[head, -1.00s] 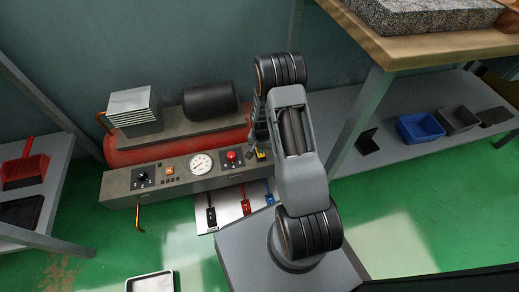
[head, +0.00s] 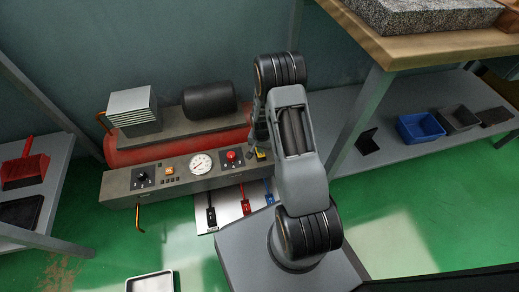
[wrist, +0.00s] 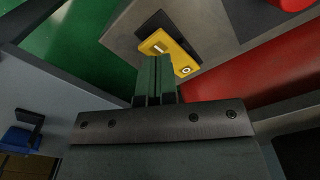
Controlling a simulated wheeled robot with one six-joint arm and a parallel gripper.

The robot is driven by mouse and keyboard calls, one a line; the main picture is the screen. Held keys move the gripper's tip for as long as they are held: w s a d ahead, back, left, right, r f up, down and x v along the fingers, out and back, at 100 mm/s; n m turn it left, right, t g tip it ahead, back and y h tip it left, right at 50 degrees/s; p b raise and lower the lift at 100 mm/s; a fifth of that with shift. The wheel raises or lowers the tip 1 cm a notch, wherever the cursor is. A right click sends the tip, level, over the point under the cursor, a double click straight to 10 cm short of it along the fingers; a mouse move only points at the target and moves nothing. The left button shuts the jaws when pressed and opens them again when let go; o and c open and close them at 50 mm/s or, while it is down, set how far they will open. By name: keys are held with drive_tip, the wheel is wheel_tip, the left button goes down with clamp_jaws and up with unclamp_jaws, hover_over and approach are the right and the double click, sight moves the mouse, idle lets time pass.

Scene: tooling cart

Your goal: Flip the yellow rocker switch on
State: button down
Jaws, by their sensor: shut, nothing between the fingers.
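The yellow rocker switch (wrist: 170,52) sits on the grey panel of the machine, in front of my fingertips in the wrist view. A pale bar mark shows on its left part and a dark ring mark on its right part. In the head view the yellow switch (head: 261,155) shows small at the panel's right end, partly hidden by my arm. My gripper (wrist: 153,62) is shut and empty, its fingertips at the near edge of the switch. I cannot tell whether they touch it. In the head view the fingers are mostly hidden behind the arm.
The panel also holds a red button (head: 231,155), a white gauge (head: 201,163), an orange switch (head: 169,170) and a black knob (head: 142,177). A red tank (head: 125,152) lies behind it. A workbench (head: 420,46) stands at right.

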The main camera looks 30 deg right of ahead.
drive_tip(key=shift+f+b, duration=1)
drive_tip(key=shift+f, duration=0.45)
idle(0.5)
drive_tip(key=shift+r, duration=0.15)
drive_tip(key=shift+r+p, duration=2.65)
drive_tip(key=shift+r, duration=0.75)
drive_tip(key=shift+r, duration=0.1)
wheel_tip(320, 180, up, 20)
drive_tip(key=a+r+n+t+p, duration=0.1)
drive_tip(key=a+n+p, duration=0.1)
drive_tip(key=p, duration=0.7)
drive_tip(key=s+a+r+n+t+p, duration=0.1)
drive_tip(key=s+r+p, duration=0.4)
drive_tip(key=r, duration=0.9)
drive_tip(key=s+a+r+n+p, duration=0.3)
drive_tip(key=r+p, duration=0.7)
drive_tip(key=r, duration=0.5)
drive_tip(key=s+a+r+n+t+p, duration=0.1)
drive_tip(key=s+a+r+n+p, duration=0.1)
drive_tip(key=s+r+p, duration=0.6)
wheel_tip(320, 180, up, 6)
drive_tip(key=shift+a+r+t, duration=0.25)
drive_tip(key=shift+a+t, duration=0.05)
drive_tip(key=shift+a, duration=0.45)
